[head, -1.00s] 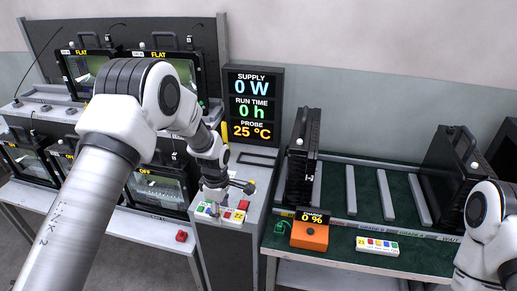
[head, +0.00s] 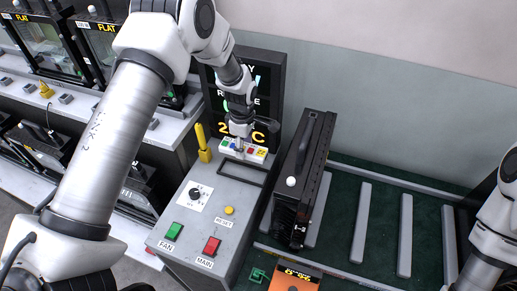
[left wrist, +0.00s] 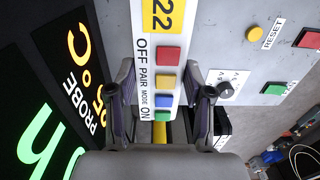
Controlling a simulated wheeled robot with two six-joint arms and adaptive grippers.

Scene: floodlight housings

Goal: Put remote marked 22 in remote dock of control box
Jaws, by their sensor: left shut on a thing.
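The remote marked 22 (head: 243,150) is white with a row of coloured buttons. My left gripper (head: 238,138) is shut on it, over the back of the grey control box (head: 215,255). In the left wrist view the remote (left wrist: 160,40) lies between the two fingers (left wrist: 165,92), with its yellow 22 label at the top. A black rectangular frame (head: 240,183), seemingly the dock, is on the box top just in front of the remote. The remote hides part of its back side, and I cannot tell if they touch. My right gripper is out of view.
The box top carries a yellow post (head: 203,145), a knob (head: 195,193), a yellow reset button (head: 229,210), a green fan switch (head: 173,231) and a red main switch (head: 212,246). The display (head: 272,95) stands behind. A black housing (head: 300,180) stands close on the right.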

